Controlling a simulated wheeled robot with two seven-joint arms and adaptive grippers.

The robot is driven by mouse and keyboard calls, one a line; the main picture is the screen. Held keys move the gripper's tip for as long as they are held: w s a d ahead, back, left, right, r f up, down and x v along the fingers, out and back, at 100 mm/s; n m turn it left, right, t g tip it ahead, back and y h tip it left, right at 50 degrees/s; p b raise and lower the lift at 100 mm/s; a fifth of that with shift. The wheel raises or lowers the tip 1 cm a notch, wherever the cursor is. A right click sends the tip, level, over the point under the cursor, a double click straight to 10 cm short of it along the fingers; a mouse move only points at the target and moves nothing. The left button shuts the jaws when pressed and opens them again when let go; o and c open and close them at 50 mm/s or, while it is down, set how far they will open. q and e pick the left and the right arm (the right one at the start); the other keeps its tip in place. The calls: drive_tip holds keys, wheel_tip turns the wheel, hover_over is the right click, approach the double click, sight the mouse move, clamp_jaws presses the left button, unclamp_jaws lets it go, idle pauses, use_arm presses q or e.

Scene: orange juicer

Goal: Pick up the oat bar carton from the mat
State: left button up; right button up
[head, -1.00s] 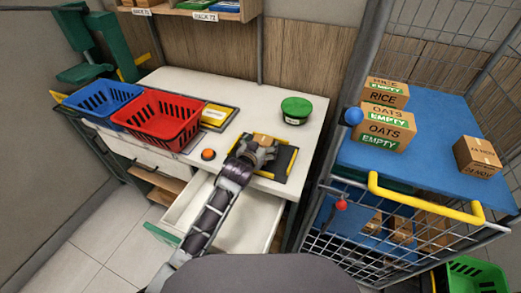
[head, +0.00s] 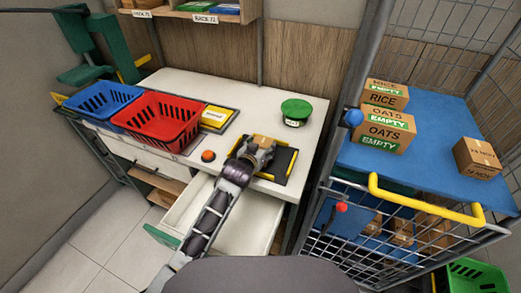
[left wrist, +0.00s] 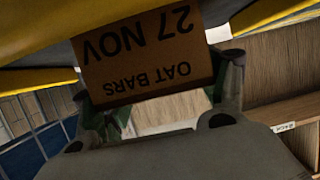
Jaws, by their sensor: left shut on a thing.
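The oat bar carton (head: 265,141) is a small brown box at the black mat with yellow edges (head: 287,160) on the white counter. In the left wrist view the carton (left wrist: 145,60) shows "OAT BARS" and "27 NOV" upside down. My left gripper (head: 257,152) is shut on the carton, with a finger on each side of it. The gripper hides part of the carton and mat in the head view. I cannot tell whether the carton still touches the mat. My right gripper is not in view.
A red basket (head: 158,121) and a blue basket (head: 100,101) stand left on the counter. A green cap (head: 296,112) lies behind the mat. An open drawer (head: 248,222) is under my left arm. A cage cart with a blue shelf (head: 440,130) holds cartons at right.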

sight(261, 146)
use_arm(q)
drive_tip(key=shift+r, duration=0.1)
drive_tip(key=shift+r, duration=4.9)
